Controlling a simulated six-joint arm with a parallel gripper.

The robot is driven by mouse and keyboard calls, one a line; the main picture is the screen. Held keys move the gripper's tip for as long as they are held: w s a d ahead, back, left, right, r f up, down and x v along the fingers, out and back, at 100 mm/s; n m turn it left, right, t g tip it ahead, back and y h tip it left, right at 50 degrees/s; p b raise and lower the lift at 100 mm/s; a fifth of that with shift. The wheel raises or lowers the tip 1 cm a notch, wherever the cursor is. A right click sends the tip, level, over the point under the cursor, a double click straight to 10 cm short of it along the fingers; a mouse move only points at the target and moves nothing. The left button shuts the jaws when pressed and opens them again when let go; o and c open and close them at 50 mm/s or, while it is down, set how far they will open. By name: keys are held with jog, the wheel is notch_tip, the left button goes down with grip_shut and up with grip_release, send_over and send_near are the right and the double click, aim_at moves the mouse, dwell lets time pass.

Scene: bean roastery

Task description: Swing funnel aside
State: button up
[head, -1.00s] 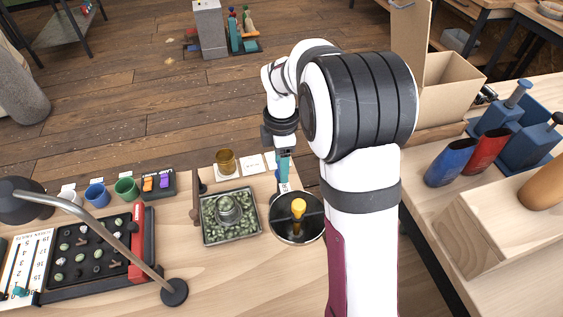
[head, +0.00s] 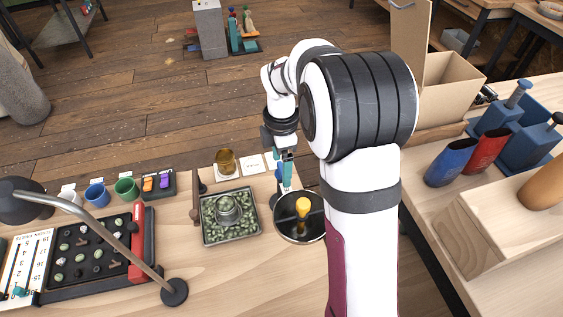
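The likely funnel is a round, dark, shallow bowl with a pale rim (head: 286,231) at the front of the wooden table, left of my arm. A yellow knob (head: 303,206) stands up inside it. My arm covers part of its right side. My gripper (head: 287,182) points down with teal fingers just behind the bowl's back edge. A small blue part (head: 280,171) shows beside the fingers. The fingertips are small and partly hidden, so I cannot tell whether they are apart, shut or touching the bowl.
A square tray (head: 231,242) of green beans with a round grey piece stands just left of the bowl. Behind it are an amber cup (head: 226,162) and a white card (head: 252,165). A lamp (head: 174,291) and a black sample board (head: 87,283) stand further left.

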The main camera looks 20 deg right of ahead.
notch_tip(320, 180, up, 16)
dwell(0.4)
jog(key=shift+f, duration=0.1)
jog(key=s+a+f+m, duration=0.2)
jog(key=s+f+m, duration=0.1)
jog(key=s+m, duration=0.5)
jog(key=s+a+f+m+y, duration=0.1)
jog(key=s+a+f+m, duration=0.1)
jog(key=s+m, duration=0.6)
jog(key=s+a+f+m, duration=0.2)
jog(key=s+m, duration=0.5)
jog(key=s, duration=0.5)
jog(key=shift+f+m+y, duration=0.4)
jog(key=shift+f, duration=0.4)
